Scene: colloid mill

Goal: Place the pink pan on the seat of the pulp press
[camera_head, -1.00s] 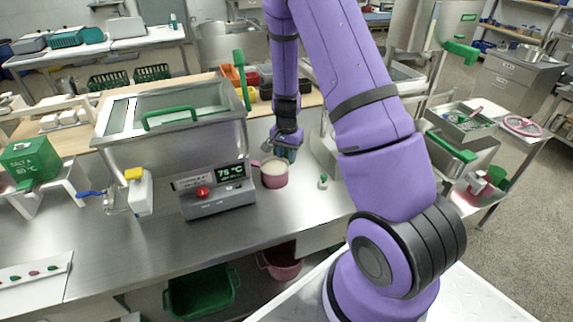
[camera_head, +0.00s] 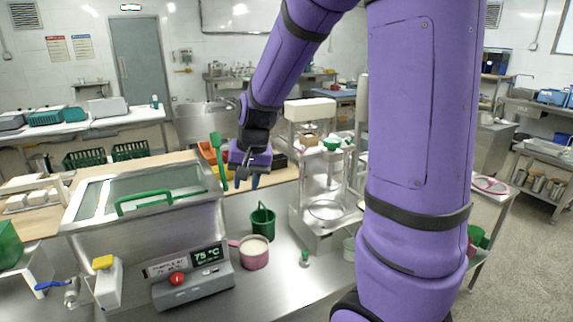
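The pink pan (camera_head: 254,257) stands upright on the steel counter, with pale contents and its handle pointing left. My gripper (camera_head: 246,184) hangs in the air above and behind the pan, apart from it. Its fingers point down, spread, with nothing between them. A metal frame machine with a white top block (camera_head: 311,110), which looks like the pulp press, stands to the right of the pan. A round plate (camera_head: 325,209) low in its frame looks like the seat, and I see nothing standing on it.
A green bucket (camera_head: 263,221) stands just behind the pan. A small green-topped bottle (camera_head: 305,259) is to its right. A control box with a red button (camera_head: 194,286) and a steel tank (camera_head: 150,225) are to the left. A pale bucket (camera_head: 349,248) is by the machine.

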